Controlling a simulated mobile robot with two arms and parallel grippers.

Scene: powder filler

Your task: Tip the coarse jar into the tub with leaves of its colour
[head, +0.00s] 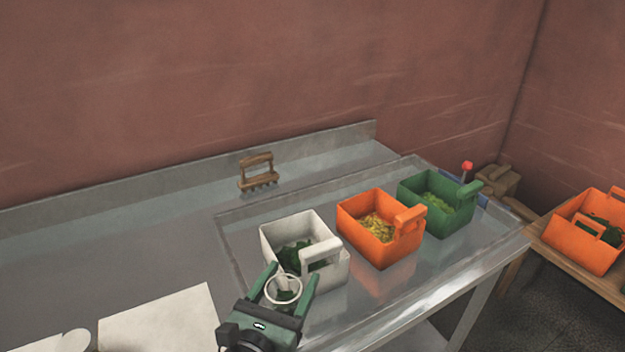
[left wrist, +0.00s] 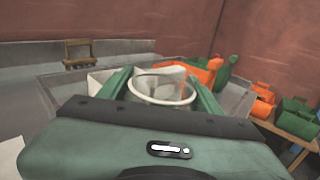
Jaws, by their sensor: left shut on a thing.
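My left gripper (head: 290,272) is shut on a clear jar with a pale rim (head: 283,290), at the near side of the white tub. The jar looks roughly upright and shows dark green inside; its grain is too small to tell. It also shows between the fingers in the left wrist view (left wrist: 162,92). The white tub (head: 330,275) holds dark green leaves. The orange tub (head: 372,247) to its right holds yellow leaves. The green tub (head: 452,223) beyond holds light green leaves. My right gripper is not in view.
A brown wooden-handled rake-like tool (head: 257,172) stands at the back of the metal table (head: 150,235). A white board (head: 160,318) lies at the front left. A red knob (head: 467,166) rises behind the green tub. Another orange tub (head: 578,238) stands on a bench at right.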

